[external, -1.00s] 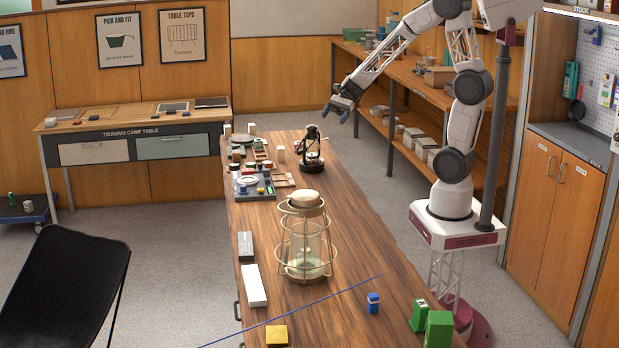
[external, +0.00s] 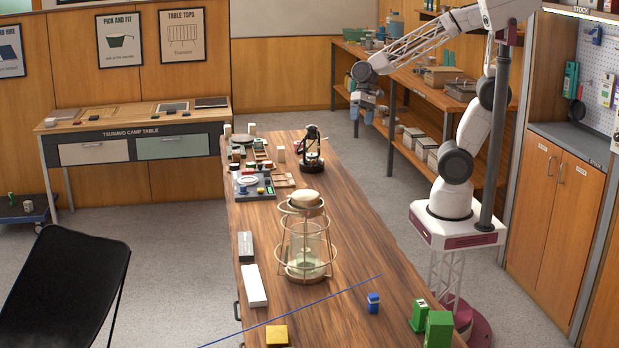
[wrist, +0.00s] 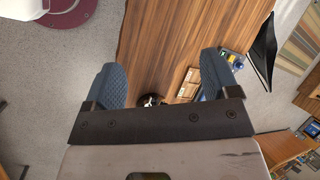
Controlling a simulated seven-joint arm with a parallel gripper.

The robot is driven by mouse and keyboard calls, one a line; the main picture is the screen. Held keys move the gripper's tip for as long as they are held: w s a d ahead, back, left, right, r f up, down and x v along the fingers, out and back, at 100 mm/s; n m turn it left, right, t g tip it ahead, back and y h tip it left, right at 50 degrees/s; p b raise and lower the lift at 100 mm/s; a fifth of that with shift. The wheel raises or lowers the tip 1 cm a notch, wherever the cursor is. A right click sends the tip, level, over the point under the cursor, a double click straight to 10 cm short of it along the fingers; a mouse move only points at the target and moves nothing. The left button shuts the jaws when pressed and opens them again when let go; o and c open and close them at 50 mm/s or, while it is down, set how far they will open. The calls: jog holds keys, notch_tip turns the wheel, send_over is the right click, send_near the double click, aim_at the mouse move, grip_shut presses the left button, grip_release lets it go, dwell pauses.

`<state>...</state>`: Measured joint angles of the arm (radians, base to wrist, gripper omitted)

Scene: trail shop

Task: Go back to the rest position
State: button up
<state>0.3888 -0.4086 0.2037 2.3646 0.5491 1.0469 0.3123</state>
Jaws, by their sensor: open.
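My gripper (external: 363,106) is raised in the air to the right of the long wooden table (external: 345,235) in the external view, with its blue-grey fingers pointing down. In the wrist view my gripper (wrist: 162,85) shows its two padded fingers wide apart with nothing between them. The wooden table (wrist: 165,45) lies below them. My gripper is apart from everything on the table.
On the table stand a dark lantern (external: 312,150), a large glass lantern (external: 305,240), a tray of small items (external: 254,195), a blue block (external: 373,302) and green blocks (external: 438,330). A wooden shelf unit (external: 430,95) stands behind my gripper.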

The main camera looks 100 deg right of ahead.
jog(key=s+a+r+n+h, duration=0.2)
jog(key=s+a+n+h, duration=0.3)
jog(key=s+a+n, duration=0.2)
jog(key=s+n, duration=0.2)
jog(key=n, duration=0.2)
jog(key=shift+s+r, duration=0.4)
